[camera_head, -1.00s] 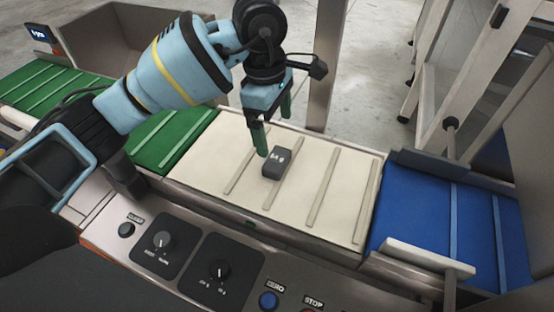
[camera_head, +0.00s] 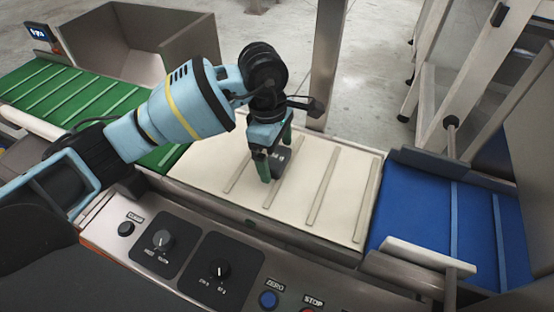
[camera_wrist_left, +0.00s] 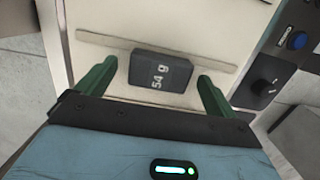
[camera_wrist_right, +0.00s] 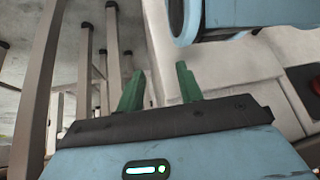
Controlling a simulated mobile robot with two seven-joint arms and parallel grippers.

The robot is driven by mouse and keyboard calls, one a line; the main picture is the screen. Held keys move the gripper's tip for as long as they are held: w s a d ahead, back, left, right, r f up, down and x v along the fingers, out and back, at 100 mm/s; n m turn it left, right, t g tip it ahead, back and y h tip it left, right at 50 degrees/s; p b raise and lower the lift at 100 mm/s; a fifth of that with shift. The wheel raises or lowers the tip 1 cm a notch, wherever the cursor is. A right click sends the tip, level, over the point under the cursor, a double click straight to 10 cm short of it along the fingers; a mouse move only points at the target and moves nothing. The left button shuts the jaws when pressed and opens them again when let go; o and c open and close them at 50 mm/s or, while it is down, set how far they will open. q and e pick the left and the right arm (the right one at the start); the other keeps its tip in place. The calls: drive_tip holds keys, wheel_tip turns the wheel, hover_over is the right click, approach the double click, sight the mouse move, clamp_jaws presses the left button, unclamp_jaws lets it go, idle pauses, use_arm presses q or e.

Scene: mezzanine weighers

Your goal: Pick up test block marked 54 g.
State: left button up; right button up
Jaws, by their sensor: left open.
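The dark grey test block marked 54 g (camera_head: 281,157) lies on the cream belt section (camera_head: 330,205). In the left wrist view the block (camera_wrist_left: 160,72) lies between the two green fingers, its label readable, with a gap on either side. My left gripper (camera_head: 276,160) is open and low over the belt, its fingers on both sides of the block. In the head view the near finger hides part of the block. My right gripper (camera_wrist_right: 158,85) is open and empty in the right wrist view, away from the block; it is outside the head view.
Raised slats cross the cream belt. A green belt (camera_head: 70,95) lies to the left and a blue belt (camera_head: 430,215) to the right. A control panel with knobs (camera_head: 215,272) and a blue ZERO button (camera_head: 268,300) runs along the front. A metal post (camera_head: 327,65) stands behind.

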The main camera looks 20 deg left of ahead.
sight(279, 157)
use_arm(q)
drive_tip(key=shift+f, duration=0.1)
drive_tip(key=shift+c, duration=0.2)
drive_tip(key=c, duration=1.1)
drive_tip(key=shift+r, duration=0.65)
wheel_tip(279, 157, up, 2)
drive_tip(key=shift+r, duration=0.25)
drive_tip(key=s+d, duration=0.1)
drive_tip(key=s, duration=0.4)
drive_tip(key=s+d, duration=0.1)
drive_tip(key=s, duration=0.4)
drive_tip(key=s+d+r, duration=0.1)
drive_tip(key=s+d, duration=0.1)
drive_tip(key=s, duration=0.3)
drive_tip(key=shift+s+r, duration=0.1)
drive_tip(key=shift+s, duration=0.15)
